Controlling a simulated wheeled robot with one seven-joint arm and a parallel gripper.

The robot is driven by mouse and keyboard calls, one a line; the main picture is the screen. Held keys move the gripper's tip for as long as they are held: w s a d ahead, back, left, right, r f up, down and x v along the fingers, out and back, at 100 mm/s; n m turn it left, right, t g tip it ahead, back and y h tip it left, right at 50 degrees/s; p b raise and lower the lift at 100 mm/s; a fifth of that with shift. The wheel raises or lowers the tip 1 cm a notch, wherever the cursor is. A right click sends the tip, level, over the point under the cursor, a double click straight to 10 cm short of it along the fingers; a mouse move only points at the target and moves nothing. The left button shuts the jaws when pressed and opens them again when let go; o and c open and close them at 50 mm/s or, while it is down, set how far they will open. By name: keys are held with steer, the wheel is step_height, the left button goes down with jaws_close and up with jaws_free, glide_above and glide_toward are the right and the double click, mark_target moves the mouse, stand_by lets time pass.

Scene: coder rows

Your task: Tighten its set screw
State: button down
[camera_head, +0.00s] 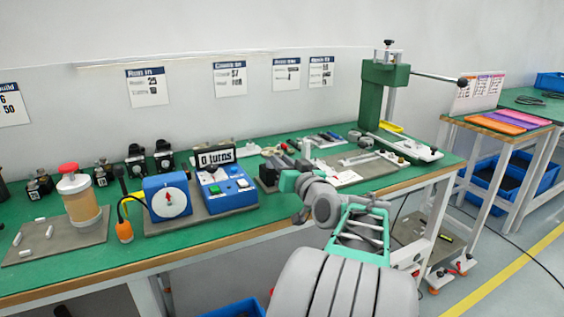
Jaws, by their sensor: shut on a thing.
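My gripper (270,176) is at the end of my arm, over the green bench right of the blue box with a display. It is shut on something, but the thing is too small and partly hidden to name. The display (215,157) reads "0 turns" above the blue button box (228,193). A blue dial unit (168,197) with a white face and red pointer stands left of it on the same grey mat. Black coder-like parts with round faces (164,154) stand in a row behind. No set screw can be made out.
A tan cylinder with a red knob (79,190) stands on a grey mat with small white pieces at left. An orange-tipped tool (124,231) stands near the front edge. A green press (381,90) rises at back right. Bare green bench shows between the mats.

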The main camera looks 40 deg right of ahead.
steer(key=c, duration=1.3)
jaws_free()
steer(key=shift+s, duration=0.1)
steer(key=v, duration=0.7)
steer(key=shift+s+a+p, duration=0.2)
steer(key=shift+s+p, duration=0.15)
steer(key=shift+p, duration=0.05)
